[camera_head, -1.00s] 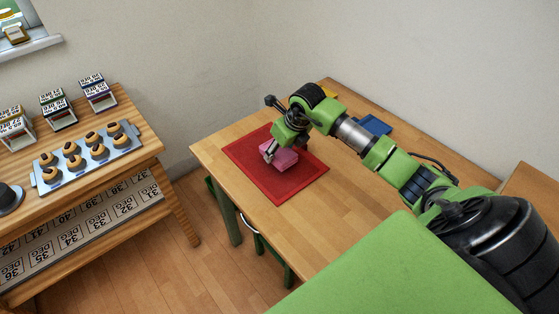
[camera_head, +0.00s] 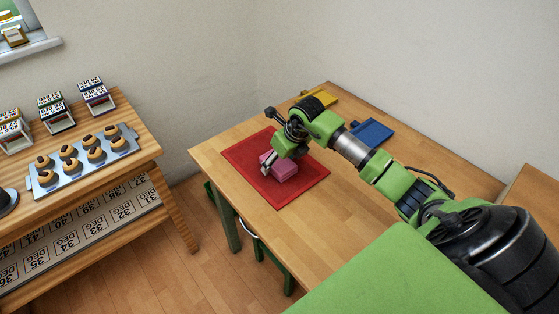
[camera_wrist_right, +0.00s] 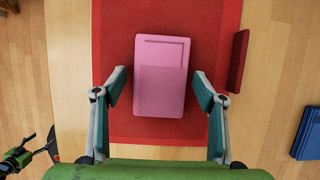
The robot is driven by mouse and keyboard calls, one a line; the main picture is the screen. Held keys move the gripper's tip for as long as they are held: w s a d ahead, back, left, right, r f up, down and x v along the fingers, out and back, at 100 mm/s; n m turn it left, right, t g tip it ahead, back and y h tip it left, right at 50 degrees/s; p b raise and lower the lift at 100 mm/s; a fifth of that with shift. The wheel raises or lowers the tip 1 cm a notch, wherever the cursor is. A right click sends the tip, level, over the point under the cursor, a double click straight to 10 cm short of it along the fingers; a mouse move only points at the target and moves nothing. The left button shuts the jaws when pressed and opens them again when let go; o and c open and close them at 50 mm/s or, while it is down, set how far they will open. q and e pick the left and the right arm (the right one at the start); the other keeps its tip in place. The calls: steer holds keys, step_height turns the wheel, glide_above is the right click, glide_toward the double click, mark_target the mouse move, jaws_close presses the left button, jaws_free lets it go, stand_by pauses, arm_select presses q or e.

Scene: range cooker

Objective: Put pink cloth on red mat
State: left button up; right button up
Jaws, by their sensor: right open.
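The pink cloth (camera_head: 284,171) looks like a thick folded block and lies on the red mat (camera_head: 283,200). The wrist view shows the cloth (camera_wrist_right: 161,75) flat, with red mat (camera_wrist_right: 115,30) around its sides and near edge. My right gripper (camera_head: 270,163) is at the cloth. In the wrist view the right gripper (camera_wrist_right: 159,78) is open, with a finger on each side of the cloth and a gap to it.
A dark red flat piece (camera_wrist_right: 238,60) lies at the mat's right edge in the wrist view. Blue (camera_head: 372,131) and yellow (camera_head: 322,97) items lie farther back on the wooden table (camera_head: 315,225). A side table holds a tray of muffins (camera_head: 83,160).

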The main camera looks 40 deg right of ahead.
steer(key=b+v, duration=0.1)
steer(key=v, duration=1.1)
steer(key=shift+w+r, duration=0.1)
